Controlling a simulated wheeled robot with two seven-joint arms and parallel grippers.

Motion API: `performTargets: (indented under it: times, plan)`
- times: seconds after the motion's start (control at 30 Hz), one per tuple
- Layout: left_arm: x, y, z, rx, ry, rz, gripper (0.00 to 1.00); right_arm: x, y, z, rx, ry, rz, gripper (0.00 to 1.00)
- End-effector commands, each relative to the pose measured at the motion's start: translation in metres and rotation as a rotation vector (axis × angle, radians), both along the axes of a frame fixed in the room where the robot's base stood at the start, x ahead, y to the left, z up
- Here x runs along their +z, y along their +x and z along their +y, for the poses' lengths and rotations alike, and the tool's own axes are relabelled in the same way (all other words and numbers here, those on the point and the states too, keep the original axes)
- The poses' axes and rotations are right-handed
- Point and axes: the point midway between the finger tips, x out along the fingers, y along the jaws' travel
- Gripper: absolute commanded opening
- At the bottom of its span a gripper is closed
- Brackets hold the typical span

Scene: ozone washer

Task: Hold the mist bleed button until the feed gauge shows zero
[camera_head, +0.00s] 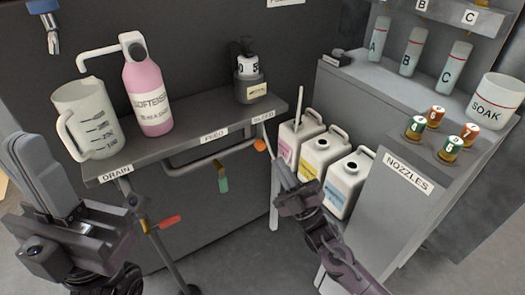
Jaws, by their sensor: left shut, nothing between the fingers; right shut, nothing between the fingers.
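A dark dispenser-like unit (249,90) stands at the right end of the grey shelf. It has a white band with digits, including a 0 and a 5, and a small plate too small to read. I cannot tell whether this band is the feed gauge, and I cannot make out a mist bleed button. My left gripper (30,150) is shut and empty at the left edge, in front of the measuring jug. My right gripper (274,158) is shut and empty, below the shelf's right end, close to an orange knob (259,145).
The grey shelf (205,114) holds the jug (88,118) and a pink softener bottle (147,92). Red (170,221) and green (223,184) handles hang below. White canisters (325,152) stand right of my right gripper, beside the nozzles cabinet (395,205).

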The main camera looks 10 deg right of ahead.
Motion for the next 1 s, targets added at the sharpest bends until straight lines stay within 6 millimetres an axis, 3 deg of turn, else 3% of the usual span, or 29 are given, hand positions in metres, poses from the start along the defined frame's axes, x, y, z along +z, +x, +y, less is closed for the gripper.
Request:
performTargets:
  times: [0.33, 1.0]
  plan:
    - [-0.01, 0.0, -0.001, 0.002, 0.003, -0.021, 0.0, -0.001, 0.031, 0.011, 0.0, 0.001, -0.001, 0.0]
    - [-0.01, 0.0, -0.001, 0.002, 0.004, -0.022, 0.0, 0.0, 0.034, 0.012, 0.0, 0.0, 0.0, 0.0]
